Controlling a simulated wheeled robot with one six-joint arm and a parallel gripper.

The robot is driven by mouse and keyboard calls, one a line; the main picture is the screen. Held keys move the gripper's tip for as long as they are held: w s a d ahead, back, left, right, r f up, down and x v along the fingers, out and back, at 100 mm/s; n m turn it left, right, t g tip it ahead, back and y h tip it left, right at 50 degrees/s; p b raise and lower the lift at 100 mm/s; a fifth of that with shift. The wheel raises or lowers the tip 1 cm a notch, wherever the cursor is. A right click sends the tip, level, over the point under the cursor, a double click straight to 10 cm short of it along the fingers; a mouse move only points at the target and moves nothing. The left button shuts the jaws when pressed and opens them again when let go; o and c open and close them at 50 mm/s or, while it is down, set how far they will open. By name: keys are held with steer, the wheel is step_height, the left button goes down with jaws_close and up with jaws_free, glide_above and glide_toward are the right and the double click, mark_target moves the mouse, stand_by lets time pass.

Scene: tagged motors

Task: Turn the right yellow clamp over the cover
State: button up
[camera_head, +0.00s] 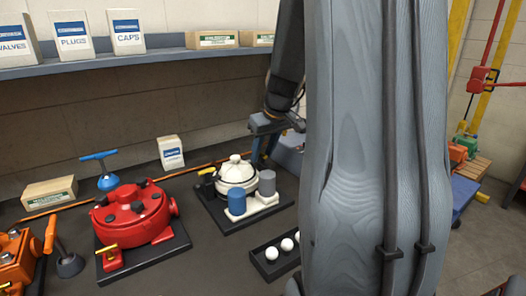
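The white unit with a round white cover (236,171) and a knob on top stands on a black base plate (238,222). One yellow clamp (207,172) shows at the cover's left side. A clamp on the cover's right side cannot be made out; my gripper is in front of that spot. My gripper (260,163) points down at the right edge of the cover, with its fingers close to the unit. Whether it touches or holds anything is too small to tell.
A blue cylinder (236,201) and a grey cylinder (267,183) stand at the unit's front. A black tray (262,269) with white balls lies in front. A red motor housing (133,214) stands left. A shelf (130,62) runs above. My arm hides much of the right side.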

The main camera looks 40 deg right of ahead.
steer(key=shift+c, duration=0.2)
jaws_close()
